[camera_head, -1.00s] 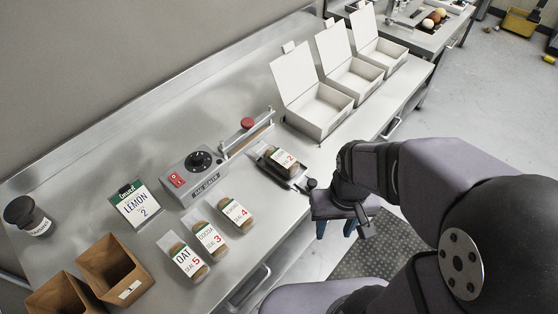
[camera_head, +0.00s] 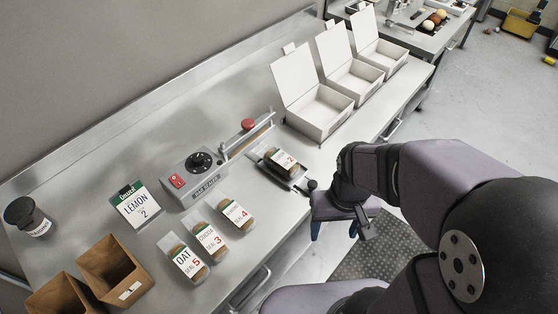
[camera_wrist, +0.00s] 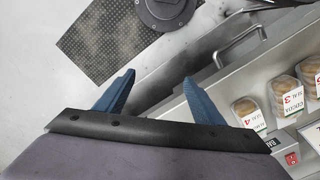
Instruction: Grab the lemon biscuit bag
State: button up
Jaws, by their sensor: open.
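A filled clear bag (camera_head: 277,159) with a white label showing a red 2 lies on a dark tray by the sealer in the head view; its flavour word is too small to read. A green-topped card (camera_head: 136,206) reading LEMON 2 stands left of the sealer. My gripper (camera_head: 337,230) is open and empty, off the bench's front edge, below and right of that bag and apart from it. In the wrist view its two blue fingers (camera_wrist: 158,78) are spread over the floor and bench edge. The bag marked 2 is not visible there.
Bags marked OAT 5 (camera_head: 187,262), COCOA 3 (camera_head: 210,240) and 4 (camera_head: 235,213) lie before the bag sealer (camera_head: 205,185). Brown boxes (camera_head: 122,268) stand front left, a dark-lidded jar (camera_head: 28,217) far left. Open white boxes (camera_head: 318,112) line the back right. A drawer handle (camera_wrist: 240,44) juts from the bench.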

jog(key=w+d+n+t+h, duration=0.1)
jog(key=w+d+t, duration=0.3)
jog(key=w, duration=0.6)
jog(key=n+t+y, duration=0.5)
jog(key=n+y, duration=0.3)
jog(key=y, duration=0.1)
send_near(277, 155)
jog(key=w+f, duration=0.1)
jog(key=w+a+f+b, duration=0.1)
jog(key=w, duration=0.1)
jog(key=shift+s+a+f+y, duration=0.2)
jog(key=shift+s+f+y, duration=0.1)
jog(key=shift+a+r+p+x, duration=0.15)
jog(key=shift+p+x, duration=0.25)
jog(key=shift+x, duration=1.1)
jog(key=shift+a+r+p+x, duration=0.15)
jog(key=shift+p+x, duration=0.25)
jog(key=shift+x, duration=1.05)
jog(key=shift+w+a+f, duration=0.3)
jog(key=shift+w+f, duration=0.1)
jog(key=shift+w, duration=0.05)
